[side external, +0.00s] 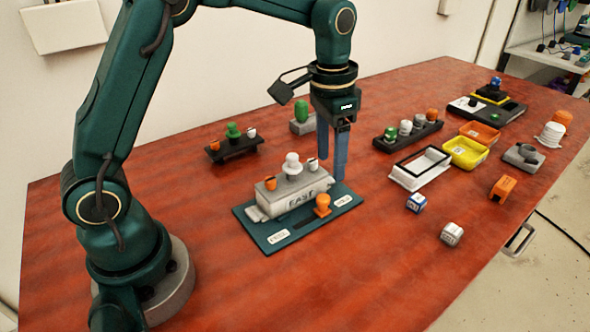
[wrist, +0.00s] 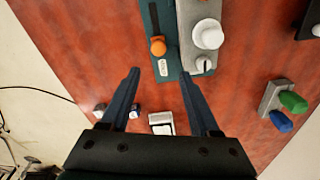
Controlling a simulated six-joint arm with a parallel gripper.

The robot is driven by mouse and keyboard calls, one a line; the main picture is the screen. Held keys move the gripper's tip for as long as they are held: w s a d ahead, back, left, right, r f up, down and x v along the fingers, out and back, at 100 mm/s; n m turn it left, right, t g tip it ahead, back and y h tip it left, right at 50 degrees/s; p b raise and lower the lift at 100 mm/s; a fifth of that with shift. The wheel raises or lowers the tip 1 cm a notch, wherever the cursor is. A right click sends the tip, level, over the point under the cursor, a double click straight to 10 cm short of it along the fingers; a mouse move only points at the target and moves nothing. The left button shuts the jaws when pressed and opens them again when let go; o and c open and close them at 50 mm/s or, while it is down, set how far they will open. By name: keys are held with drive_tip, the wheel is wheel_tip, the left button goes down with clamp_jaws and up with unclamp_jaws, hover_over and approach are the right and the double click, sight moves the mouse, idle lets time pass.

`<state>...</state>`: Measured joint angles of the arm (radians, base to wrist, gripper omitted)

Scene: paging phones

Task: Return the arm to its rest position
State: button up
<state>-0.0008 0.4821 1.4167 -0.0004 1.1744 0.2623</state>
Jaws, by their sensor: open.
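My gripper (side external: 332,150) points down with its two blue fingers apart and nothing between them. In the side external view it is over the back right end of a teal board (side external: 275,241).
A black rack (side external: 234,148) with knobs stands behind the board, and another dark rack (side external: 408,133) is right of the gripper. The front table is clear.

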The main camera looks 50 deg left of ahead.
drive_tip(key=s+r+t, duration=0.3)
drive_tip(key=s+r, duration=0.4)
drive_tip(key=r, duration=0.2)
drive_tip(key=s+f+n+t, duration=0.1)
drive_tip(key=s+f+n, duration=0.2)
drive_tip(key=s, duration=0.7)
drive_tip(key=shift+s+f+t, duration=0.15)
drive_tip(key=shift+f+t, duration=0.25)
drive_tip(key=shift+f, duration=0.35)
